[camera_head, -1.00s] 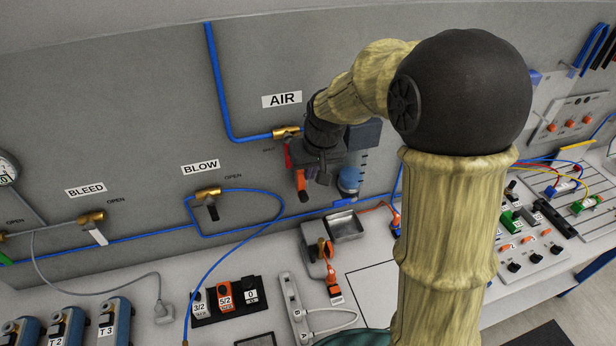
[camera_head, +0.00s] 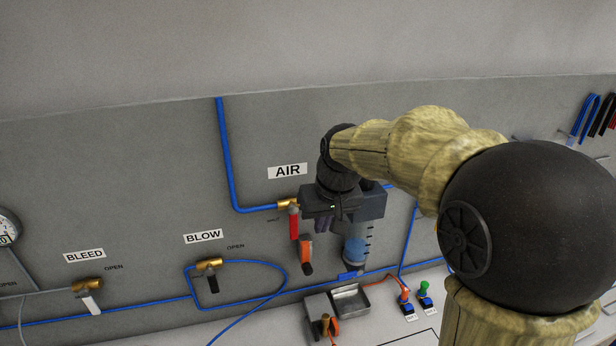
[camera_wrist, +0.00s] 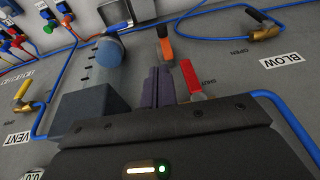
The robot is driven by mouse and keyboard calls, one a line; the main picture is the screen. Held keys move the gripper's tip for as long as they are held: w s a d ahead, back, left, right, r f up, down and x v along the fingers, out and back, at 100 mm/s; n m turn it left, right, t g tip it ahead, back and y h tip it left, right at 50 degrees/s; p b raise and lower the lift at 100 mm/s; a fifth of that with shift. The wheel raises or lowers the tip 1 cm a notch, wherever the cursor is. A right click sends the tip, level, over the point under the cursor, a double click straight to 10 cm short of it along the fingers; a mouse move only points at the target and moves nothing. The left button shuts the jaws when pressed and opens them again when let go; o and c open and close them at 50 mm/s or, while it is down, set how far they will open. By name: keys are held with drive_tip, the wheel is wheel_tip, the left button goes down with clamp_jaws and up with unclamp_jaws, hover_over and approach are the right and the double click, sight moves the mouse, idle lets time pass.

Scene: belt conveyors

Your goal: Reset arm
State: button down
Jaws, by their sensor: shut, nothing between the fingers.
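My gripper (camera_head: 324,225) is in front of the grey wall panel, just below and right of the AIR label (camera_head: 288,171). Its two dark purple fingers are together and empty; they also show in the wrist view (camera_wrist: 158,86). The red-handled brass air valve (camera_head: 294,222) is close beside the fingers, with its red handle hanging down. In the wrist view the red handle (camera_wrist: 190,78) is just right of the fingertips. I cannot tell whether they touch. My arm hides part of the panel at right.
An orange lever (camera_head: 306,255) and a blue filter bowl (camera_head: 355,252) are near the gripper. The BLOW valve (camera_head: 209,265) and BLEED valve (camera_head: 88,287) are at left with blue tubing. A metal tray (camera_head: 351,299) stands on the bench below. The upper wall is clear.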

drive_tip(key=s+d+f+m, duration=0.1)
drive_tip(key=s+d+f, duration=0.3)
drive_tip(key=s+f, duration=0.3)
drive_tip(key=s+d+f+m+h, duration=0.1)
drive_tip(key=s+d+f, duration=0.3)
drive_tip(key=s+f, duration=0.3)
drive_tip(key=shift+s+d+g+h, duration=0.15)
drive_tip(key=shift+s+g+h, duration=0.15)
drive_tip(key=shift+s, duration=0.2)
